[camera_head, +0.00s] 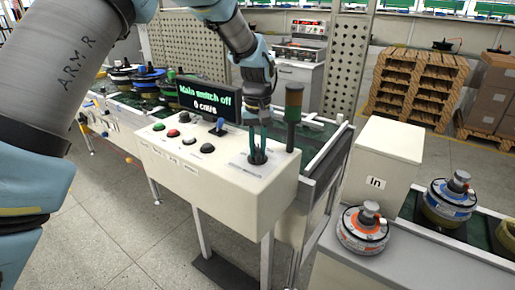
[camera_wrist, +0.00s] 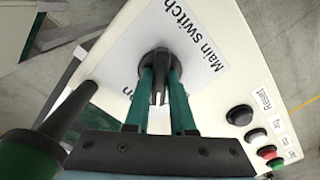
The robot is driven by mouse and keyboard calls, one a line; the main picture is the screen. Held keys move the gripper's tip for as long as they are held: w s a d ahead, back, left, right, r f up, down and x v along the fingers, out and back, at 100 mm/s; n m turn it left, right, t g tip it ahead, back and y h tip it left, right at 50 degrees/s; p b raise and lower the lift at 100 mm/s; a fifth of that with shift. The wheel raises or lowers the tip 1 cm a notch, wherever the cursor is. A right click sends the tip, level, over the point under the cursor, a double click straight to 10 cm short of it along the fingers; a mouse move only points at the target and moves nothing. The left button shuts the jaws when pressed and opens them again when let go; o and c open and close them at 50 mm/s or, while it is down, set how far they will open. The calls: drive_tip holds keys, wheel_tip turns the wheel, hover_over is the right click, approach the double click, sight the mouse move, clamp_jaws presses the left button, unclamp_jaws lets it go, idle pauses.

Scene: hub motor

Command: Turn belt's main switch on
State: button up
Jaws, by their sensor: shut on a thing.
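The main switch (camera_head: 258,158) is a black rotary knob on a white label on top of the cream control box (camera_head: 222,184). In the wrist view the switch (camera_wrist: 153,61) sits beside the printed words "Main switch"; part of the word "on" shows near it. My gripper (camera_head: 257,150) points down at the knob, and its two green fingers (camera_wrist: 160,88) are shut on the knob's handle, one on each side. The fingers hide part of the knob. The display (camera_head: 209,100) on the box reads "Main switch off" and "0 cm/s".
An "In" box (camera_head: 386,150) and hub motors (camera_head: 363,228) are further right.

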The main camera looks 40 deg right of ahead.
clamp_jaws()
drive_tip(key=shift+m, duration=4.1)
drive_tip(key=o, duration=0.7)
unclamp_jaws()
drive_tip(key=shift+o, duration=0.2)
drive_tip(key=shift+r, duration=0.1)
